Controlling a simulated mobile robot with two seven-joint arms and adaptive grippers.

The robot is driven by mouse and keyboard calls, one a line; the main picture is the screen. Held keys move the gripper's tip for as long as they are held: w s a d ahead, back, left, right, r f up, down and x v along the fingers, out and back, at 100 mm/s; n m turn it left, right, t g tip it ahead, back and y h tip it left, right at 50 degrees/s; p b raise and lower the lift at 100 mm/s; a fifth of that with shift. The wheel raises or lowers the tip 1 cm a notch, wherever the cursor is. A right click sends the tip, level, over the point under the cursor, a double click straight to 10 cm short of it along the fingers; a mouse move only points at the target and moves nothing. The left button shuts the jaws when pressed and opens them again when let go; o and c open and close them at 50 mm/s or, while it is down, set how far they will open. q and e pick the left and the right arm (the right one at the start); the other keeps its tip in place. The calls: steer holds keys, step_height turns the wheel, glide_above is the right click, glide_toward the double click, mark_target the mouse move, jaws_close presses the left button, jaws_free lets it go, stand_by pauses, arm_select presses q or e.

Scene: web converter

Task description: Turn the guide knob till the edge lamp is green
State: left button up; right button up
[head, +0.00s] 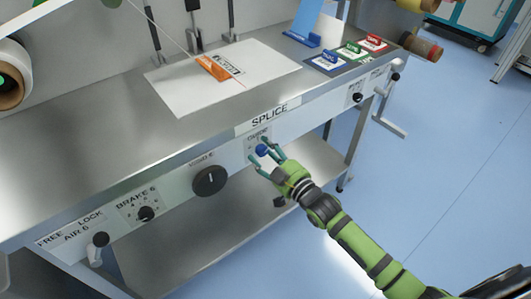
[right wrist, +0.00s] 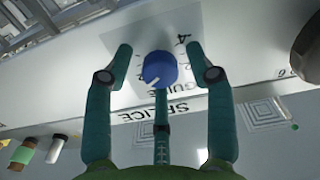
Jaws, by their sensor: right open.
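The guide knob (head: 262,150) is a small blue knob on the front panel under the SPLICE label, beside the GUIDE marking. In the right wrist view the blue knob (right wrist: 159,69) has a white pointer line toward its lower left, with scale numbers around it. My right gripper (head: 268,156) is at the knob, its fingers open on either side. In the right wrist view the right gripper (right wrist: 160,62) shows gaps between both side fingers and the knob, and a third finger lies below it. The edge lamp cannot be made out. My left gripper is not in view.
A large black knob (head: 210,180) sits left of the guide knob, with the brake knob (head: 146,214) and a lever (head: 100,240) farther left. A crank handle (head: 388,112) juts out at the right end. A lower shelf (head: 220,235) lies below the panel.

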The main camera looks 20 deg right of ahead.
jaws_close()
steer(key=shift+r+m+p, duration=0.15)
steer(key=shift+m+p, duration=0.25)
steer(key=shift+m, duration=0.1)
steer(key=shift+m+p, duration=0.35)
steer(key=shift+m, duration=0.25)
steer(key=shift+m+p, duration=0.65)
steer(key=shift+m, duration=1.15)
